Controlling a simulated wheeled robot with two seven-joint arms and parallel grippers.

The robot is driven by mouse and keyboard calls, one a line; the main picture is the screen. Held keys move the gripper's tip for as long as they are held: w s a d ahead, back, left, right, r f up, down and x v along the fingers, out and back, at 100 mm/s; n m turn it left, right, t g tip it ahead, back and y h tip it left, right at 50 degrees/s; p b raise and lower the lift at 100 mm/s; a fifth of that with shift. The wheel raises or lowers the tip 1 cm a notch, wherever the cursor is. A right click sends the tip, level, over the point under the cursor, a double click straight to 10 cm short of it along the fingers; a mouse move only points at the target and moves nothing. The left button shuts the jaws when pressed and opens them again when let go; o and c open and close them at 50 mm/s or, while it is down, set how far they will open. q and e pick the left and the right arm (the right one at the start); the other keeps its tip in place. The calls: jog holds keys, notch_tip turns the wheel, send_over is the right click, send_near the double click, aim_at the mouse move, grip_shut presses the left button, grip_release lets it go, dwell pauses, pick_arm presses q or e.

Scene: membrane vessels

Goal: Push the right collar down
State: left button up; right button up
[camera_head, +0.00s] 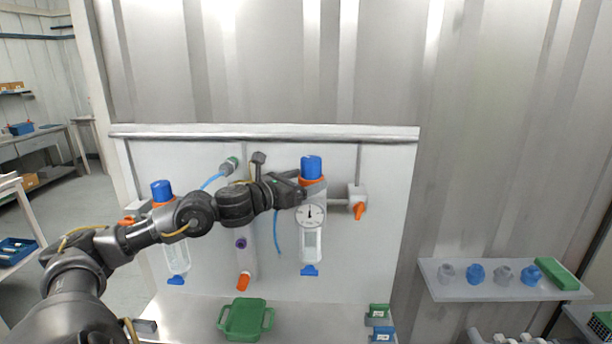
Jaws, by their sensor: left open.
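The right vessel (311,240) hangs upright on the white panel, with a blue cap (311,166) on top and a round dial gauge in front. Its orange collar (318,181) sits just under the cap, and its left side is partly hidden by my left gripper. My left gripper (303,189) reaches in from the left and is open, with its tips at the collar's left side; I cannot tell whether they touch it. The left vessel (177,257) has a blue cap (161,189) and is partly hidden by my left arm. My right gripper is not in view.
An orange-handled valve (359,211) sticks out right of the vessel. Blue tubing (277,235) hangs left of it. A green tray (245,318) stands on the ledge below. A shelf (480,292) at the right holds caps and a green block.

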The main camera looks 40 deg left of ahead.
pick_arm(q)
jog(key=shift+w+d, duration=0.2)
